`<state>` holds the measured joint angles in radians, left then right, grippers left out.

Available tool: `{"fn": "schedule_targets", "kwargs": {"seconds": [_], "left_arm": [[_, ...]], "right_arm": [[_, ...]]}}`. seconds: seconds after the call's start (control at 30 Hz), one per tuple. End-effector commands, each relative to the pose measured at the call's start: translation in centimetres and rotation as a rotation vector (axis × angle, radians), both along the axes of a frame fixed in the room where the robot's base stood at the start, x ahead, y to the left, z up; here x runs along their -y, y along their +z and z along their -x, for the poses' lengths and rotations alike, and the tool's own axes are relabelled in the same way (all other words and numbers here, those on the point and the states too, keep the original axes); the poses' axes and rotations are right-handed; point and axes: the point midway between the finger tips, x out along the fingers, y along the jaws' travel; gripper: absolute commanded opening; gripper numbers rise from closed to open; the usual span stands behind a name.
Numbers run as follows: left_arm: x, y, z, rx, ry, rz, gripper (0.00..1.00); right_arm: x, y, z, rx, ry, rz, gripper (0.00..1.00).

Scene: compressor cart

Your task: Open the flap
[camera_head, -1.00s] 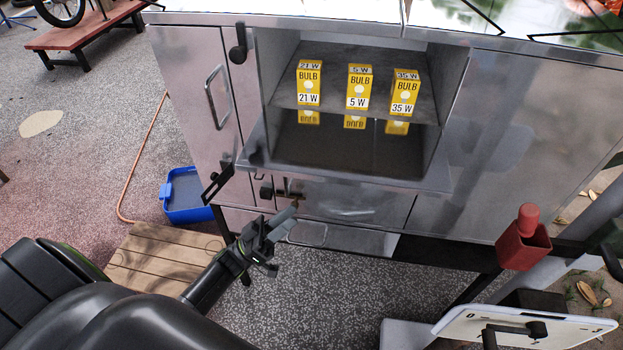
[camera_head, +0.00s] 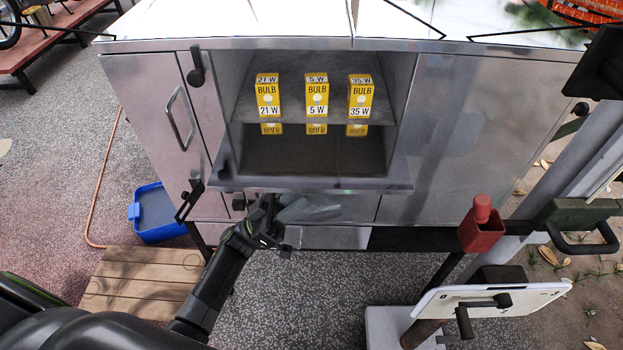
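The flap (camera_head: 310,183) is a shiny metal panel at the bottom of an open niche in the metal cabinet. It lies folded down, jutting out towards me, and mirrors the boxes above it. My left gripper (camera_head: 272,212) is just below the flap's front edge, left of its middle. Whether it touches the flap is unclear. Its fingers are small and overlap the cabinet behind, so their opening cannot be made out. My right gripper does not show.
Three yellow bulb boxes (camera_head: 317,97) stand on the niche's shelf. A black latch (camera_head: 195,67) is left of the niche. A blue bin (camera_head: 158,211) and a wooden pallet (camera_head: 140,280) are at lower left. A red holder (camera_head: 481,228) and a white tablet (camera_head: 490,299) are at the right.

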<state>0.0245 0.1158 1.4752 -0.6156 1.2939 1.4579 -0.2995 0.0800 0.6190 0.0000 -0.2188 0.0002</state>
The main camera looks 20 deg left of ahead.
Motion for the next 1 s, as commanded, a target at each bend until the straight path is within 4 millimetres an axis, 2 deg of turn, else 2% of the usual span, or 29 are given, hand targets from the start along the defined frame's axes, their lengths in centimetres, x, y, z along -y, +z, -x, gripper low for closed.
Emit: {"fn": "schedule_targets", "kwargs": {"seconds": [0.03, 0.2, 0.6, 0.83, 1.0], "left_arm": [[0.6, 1.0, -0.3, 0.001, 0.001, 0.002, 0.3], [1.9, 2.2, -1.0, 0.001, 0.001, 0.001, 0.3], [2.4, 2.6, -1.2, 0.0, 0.001, -0.001, 0.3], [2.4, 2.6, -1.2, 0.0, 0.001, -0.001, 0.02], [2.4, 2.6, -1.2, 0.0, 0.001, -0.001, 0.0]], "right_arm": [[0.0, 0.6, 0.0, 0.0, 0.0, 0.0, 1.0], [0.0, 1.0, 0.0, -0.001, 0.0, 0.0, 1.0], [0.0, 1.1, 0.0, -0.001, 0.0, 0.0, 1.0], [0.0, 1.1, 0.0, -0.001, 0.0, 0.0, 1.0], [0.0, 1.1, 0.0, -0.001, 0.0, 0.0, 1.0]]}}
